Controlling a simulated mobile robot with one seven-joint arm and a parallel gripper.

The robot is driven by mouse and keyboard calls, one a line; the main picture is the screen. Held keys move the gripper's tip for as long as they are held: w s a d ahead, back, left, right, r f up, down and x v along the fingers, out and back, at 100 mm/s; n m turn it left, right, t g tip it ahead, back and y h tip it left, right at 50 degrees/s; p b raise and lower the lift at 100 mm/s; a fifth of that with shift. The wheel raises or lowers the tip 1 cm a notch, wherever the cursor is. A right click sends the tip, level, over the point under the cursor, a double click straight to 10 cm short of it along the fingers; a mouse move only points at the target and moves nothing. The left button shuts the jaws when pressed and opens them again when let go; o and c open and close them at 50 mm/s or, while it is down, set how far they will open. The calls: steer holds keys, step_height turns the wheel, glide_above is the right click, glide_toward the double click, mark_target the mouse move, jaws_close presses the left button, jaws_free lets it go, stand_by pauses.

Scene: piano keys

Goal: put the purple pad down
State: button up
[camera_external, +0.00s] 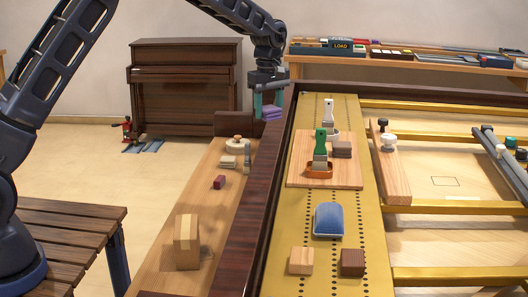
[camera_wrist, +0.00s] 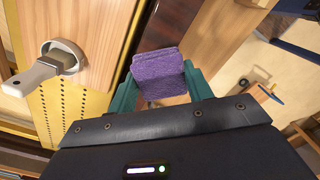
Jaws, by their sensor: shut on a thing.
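The purple pad (camera_external: 271,112) is between the teal fingers of my gripper (camera_external: 268,104), at the far end of the wooden ledge (camera_external: 200,215) in the external view. In the wrist view the purple pad (camera_wrist: 160,74) is a soft-looking block with a finger on each side. My gripper (camera_wrist: 160,88) is shut on it. The pad appears to be held above the wood; whether its underside touches anything is hidden.
On the ledge are a round pale piece (camera_external: 236,145), a pale block (camera_external: 227,161), a dark red block (camera_external: 219,182) and a larger wooden block (camera_external: 186,240). A dark rail (camera_external: 255,225) edges the ledge. Right of it, a board (camera_external: 300,172) holds scrapers.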

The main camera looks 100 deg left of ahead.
steer(key=s+f+n, duration=1)
steer(key=s+f, duration=0.1)
steer(key=s, duration=0.6)
glide_above(214, 214)
step_height(214, 214, down, 15)
steer(key=shift+d+r, duration=0.1)
steer(key=shift+d, duration=0.05)
steer(key=shift+f, duration=2.65)
steer(key=shift+f, duration=0.1)
steer(key=o, duration=1)
steer(key=shift+c, duration=0.2)
